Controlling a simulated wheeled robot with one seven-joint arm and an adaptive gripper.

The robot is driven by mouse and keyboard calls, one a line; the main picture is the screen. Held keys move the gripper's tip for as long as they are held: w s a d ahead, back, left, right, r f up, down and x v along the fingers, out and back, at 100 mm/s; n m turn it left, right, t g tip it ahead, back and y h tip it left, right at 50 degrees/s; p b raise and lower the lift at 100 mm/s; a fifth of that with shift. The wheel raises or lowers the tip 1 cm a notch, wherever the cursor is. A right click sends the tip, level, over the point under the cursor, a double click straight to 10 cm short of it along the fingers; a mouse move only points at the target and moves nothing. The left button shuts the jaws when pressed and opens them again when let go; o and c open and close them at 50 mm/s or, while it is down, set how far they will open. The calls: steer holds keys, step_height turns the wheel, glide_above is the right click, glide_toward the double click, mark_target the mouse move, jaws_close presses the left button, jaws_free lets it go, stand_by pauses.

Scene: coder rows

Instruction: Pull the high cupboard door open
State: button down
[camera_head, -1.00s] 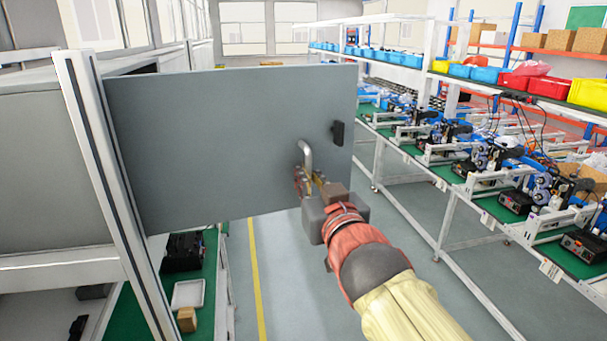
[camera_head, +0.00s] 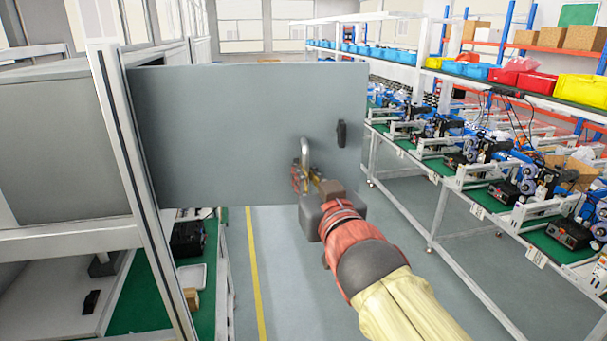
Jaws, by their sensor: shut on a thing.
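The cupboard door (camera_head: 220,140) is a flat grey panel. It stands swung out from the cupboard (camera_head: 65,150) at the left, its hinge side by the white metal post. A silver bar handle (camera_head: 305,150) sits low on the right half of the door. A small black latch (camera_head: 341,133) is to the right of the handle. My gripper (camera_head: 306,180) is shut on the lower part of the handle. My red and yellow arm reaches up to it from the bottom right. The gripper's fingers are small in view and partly hide the handle's lower end.
The white post (camera_head: 140,180) stands close to the door's left edge. A workbench with a black box (camera_head: 188,239) and cardboard box (camera_head: 191,298) is below. Long benches with machines (camera_head: 520,180) line the right. The grey aisle floor (camera_head: 290,290) between is clear.

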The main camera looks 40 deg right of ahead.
steer(key=c, duration=2.2)
jaws_free()
steer(key=shift+s+d, duration=0.1)
steer(key=shift+s, duration=0.05)
steer(key=shift+v, duration=3.65)
